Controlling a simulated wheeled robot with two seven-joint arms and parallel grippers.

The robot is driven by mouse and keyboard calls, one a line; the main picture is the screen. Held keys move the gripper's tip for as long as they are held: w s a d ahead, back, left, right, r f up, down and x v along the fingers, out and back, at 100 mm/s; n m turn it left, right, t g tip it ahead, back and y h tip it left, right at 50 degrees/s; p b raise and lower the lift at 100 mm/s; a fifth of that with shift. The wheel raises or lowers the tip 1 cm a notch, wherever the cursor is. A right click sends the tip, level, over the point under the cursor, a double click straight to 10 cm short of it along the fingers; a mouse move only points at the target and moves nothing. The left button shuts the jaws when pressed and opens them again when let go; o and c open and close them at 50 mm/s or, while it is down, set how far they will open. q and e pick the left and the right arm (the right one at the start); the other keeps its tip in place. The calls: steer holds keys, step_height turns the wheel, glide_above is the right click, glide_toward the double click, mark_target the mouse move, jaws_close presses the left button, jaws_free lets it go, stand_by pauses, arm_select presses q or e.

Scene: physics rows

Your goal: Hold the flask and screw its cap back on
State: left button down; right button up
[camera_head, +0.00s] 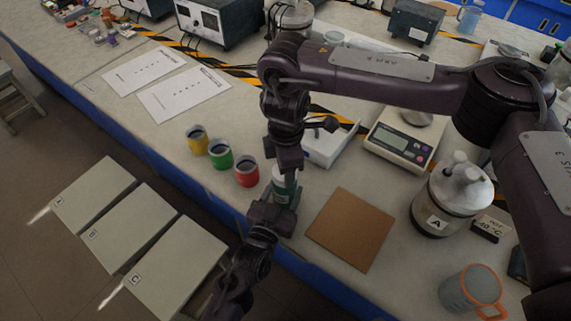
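The flask (282,187) is small, with a pale upper part and a dark green lower part. It stands near the front edge of the bench, between my two grippers. My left gripper (284,199) comes up from below, with its fingers around the flask's lower body, and looks shut on it. My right gripper (289,166) points down from above at the flask's top. Its fingertips and the cap are hidden or too small to make out, so I cannot tell whether it holds the cap.
Yellow (198,146), green (221,161) and red (246,178) cups stand left of the flask. A brown board (350,229) lies to the right. A white tray (325,152) sits behind.

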steer(key=m, duration=0.6)
steer(key=shift+s+m, duration=0.1)
steer(key=shift+m, duration=0.3)
steer(key=m, duration=0.8)
steer(key=shift+s+a+m, duration=0.1)
steer(key=shift+m, duration=0.2)
steer(key=m, duration=0.5)
steer(key=shift+a+m, duration=0.1)
steer(key=shift+m, duration=0.3)
steer(key=o, duration=0.9)
steer(key=shift+o, duration=0.2)
steer(key=shift+r, duration=2.2)
steer(key=shift+c, duration=0.4)
